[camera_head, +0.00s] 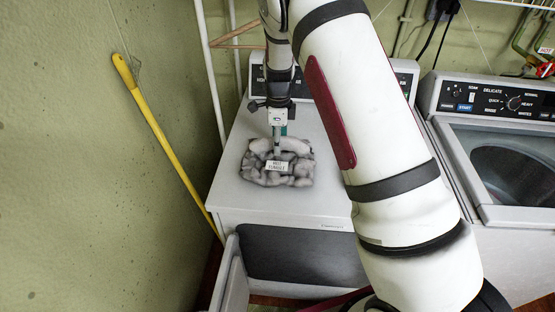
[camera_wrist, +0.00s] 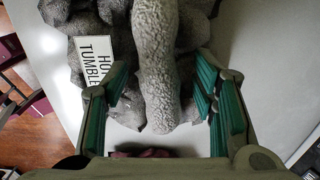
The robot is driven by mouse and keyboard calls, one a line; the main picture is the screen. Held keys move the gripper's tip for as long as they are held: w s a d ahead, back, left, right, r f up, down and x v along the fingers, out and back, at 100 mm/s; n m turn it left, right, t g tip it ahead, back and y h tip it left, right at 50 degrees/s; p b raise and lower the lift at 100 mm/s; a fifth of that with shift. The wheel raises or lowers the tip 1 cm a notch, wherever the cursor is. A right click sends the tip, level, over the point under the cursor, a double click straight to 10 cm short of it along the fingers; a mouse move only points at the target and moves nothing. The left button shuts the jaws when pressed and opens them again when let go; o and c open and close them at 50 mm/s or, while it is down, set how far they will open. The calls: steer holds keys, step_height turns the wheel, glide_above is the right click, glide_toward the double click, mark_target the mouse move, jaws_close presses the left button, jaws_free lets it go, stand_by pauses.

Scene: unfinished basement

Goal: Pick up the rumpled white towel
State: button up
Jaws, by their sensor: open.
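The rumpled towel (camera_head: 258,168) looks grey-white and lies bunched on top of the white front-loading machine. A small white printed label (camera_head: 277,166) is on it. My gripper (camera_head: 277,150) points down at the towel from above. I cannot tell whether the fingers touch the cloth.
The white machine top (camera_head: 232,196) is clear around the towel. A second machine (camera_head: 500,140) stands to the right. A yellow-handled pole (camera_head: 160,130) leans on the wall at left. White rack poles and a wooden hanger (camera_head: 235,38) are behind. The lower machine door (camera_head: 235,280) stands open.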

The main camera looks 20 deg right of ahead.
steer(key=shift+f, duration=0.2)
stand_by(0.3)
jaws_close()
steer(key=shift+r, duration=0.1)
steer(key=shift+r, duration=0.55)
steer(key=r, duration=0.1)
steer(key=r+b, duration=0.1)
steer(key=r, duration=0.1)
steer(key=shift+s, duration=0.35)
steer(key=s+r, duration=0.1)
steer(key=s, duration=1.4)
steer(key=shift+s+d+r, duration=0.15)
steer(key=shift+d, duration=0.15)
